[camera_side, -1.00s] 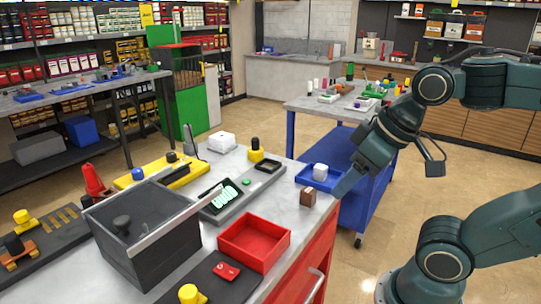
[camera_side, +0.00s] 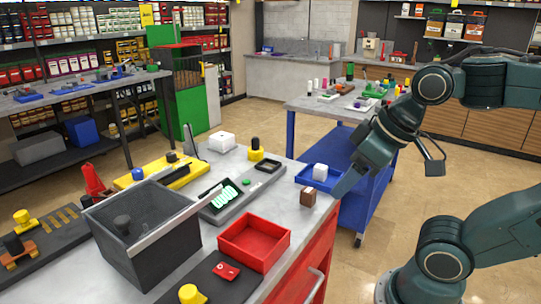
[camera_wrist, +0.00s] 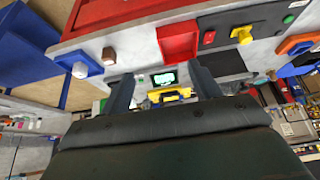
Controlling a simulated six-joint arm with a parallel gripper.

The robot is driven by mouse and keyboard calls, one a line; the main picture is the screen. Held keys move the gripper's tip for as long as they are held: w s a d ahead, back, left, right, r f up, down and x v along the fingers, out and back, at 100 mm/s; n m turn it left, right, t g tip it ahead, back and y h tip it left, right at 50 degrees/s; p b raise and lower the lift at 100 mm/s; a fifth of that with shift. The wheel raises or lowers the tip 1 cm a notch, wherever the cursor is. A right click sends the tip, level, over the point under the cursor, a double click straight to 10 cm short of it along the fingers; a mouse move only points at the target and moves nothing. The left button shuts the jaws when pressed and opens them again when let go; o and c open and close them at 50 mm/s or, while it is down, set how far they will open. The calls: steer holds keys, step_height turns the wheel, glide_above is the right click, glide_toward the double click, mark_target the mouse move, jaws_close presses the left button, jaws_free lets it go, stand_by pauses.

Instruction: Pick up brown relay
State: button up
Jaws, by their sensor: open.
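The brown relay (camera_side: 308,197) is a small upright block on the bench top near its right edge, just in front of the blue tray (camera_side: 304,178). In the wrist view the relay (camera_wrist: 109,56) shows left of my fingers, beside the tray. My gripper (camera_side: 347,186) is right of the relay in the side view, apart from it and by the bench edge. In the wrist view my gripper (camera_wrist: 163,88) has its two dark fingers spread, with nothing held between them.
A white block (camera_side: 320,172) sits in the blue tray. A red open box (camera_side: 255,243) and a dark grey bin (camera_side: 143,235) stand on the bench (camera_side: 283,208). A black panel with a green display (camera_side: 219,201) lies behind the red box.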

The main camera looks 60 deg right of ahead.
steer(key=shift+w, duration=0.1)
steer(key=m+g, duration=0.6)
steer(key=m, duration=1.3)
glide_above(309, 190)
step_height(309, 190, down, 6)
steer(key=shift+w+f, duration=0.15)
steer(key=shift+f, duration=4.15)
steer(key=shift+f, duration=2.55)
